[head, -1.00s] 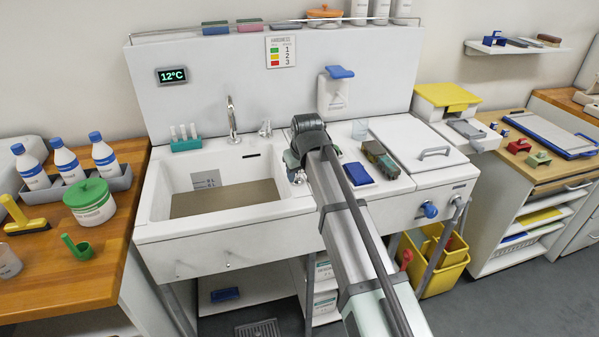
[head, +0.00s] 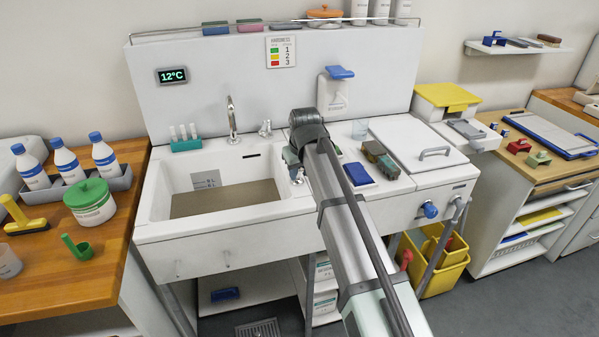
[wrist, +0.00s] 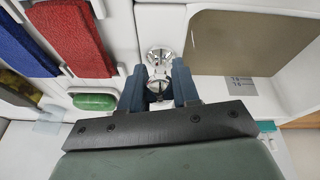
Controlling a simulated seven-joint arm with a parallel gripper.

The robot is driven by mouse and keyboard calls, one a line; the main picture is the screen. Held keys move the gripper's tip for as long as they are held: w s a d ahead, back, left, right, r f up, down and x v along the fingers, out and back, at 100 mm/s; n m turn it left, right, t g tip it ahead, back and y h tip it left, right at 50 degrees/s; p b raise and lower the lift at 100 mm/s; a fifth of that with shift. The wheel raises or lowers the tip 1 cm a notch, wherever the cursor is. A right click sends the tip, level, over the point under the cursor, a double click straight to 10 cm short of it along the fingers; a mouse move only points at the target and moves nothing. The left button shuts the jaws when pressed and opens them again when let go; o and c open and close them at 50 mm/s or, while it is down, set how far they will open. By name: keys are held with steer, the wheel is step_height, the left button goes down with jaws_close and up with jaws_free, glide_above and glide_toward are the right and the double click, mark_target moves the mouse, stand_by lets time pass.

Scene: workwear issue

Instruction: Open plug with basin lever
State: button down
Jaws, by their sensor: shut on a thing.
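The white basin (head: 160,200) is at the left of the wash unit, with a flat brown surface (head: 225,198) inside it; I cannot tell whether this is murky water or the bottom. The plug is not visible. My gripper (wrist: 159,82) shows in the wrist view with its two blue-grey fingers on either side of a small chrome part, shut on what appears to be the basin lever (wrist: 158,88). A round chrome fitting (wrist: 160,55) sits just beyond the fingertips. In the head view my gripper (head: 292,158) is at the basin's right rim, mostly hidden by my arm.
A tap (head: 232,120) and a chrome handle (head: 265,129) stand behind the basin. Bottles (head: 66,164) stand at the left.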

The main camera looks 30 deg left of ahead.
steer(key=shift+w+a+r+g+h, duration=0.25)
steer(key=shift+w+a+g+h, duration=0.55)
steer(key=shift+g+h, duration=0.35)
steer(key=shift+w+a+g+h, duration=0.1)
steer(key=shift+w+g+h, duration=0.05)
steer(key=shift+g+h, duration=0.4)
steer(key=c, duration=0.9)
jaws_free()
steer(key=shift+o, duration=0.2)
step_height(320, 180, up, 7)
steer(key=shift+w+a+r, duration=0.15)
steer(key=shift+a+r, duration=0.05)
steer(key=shift+a, duration=0.1)
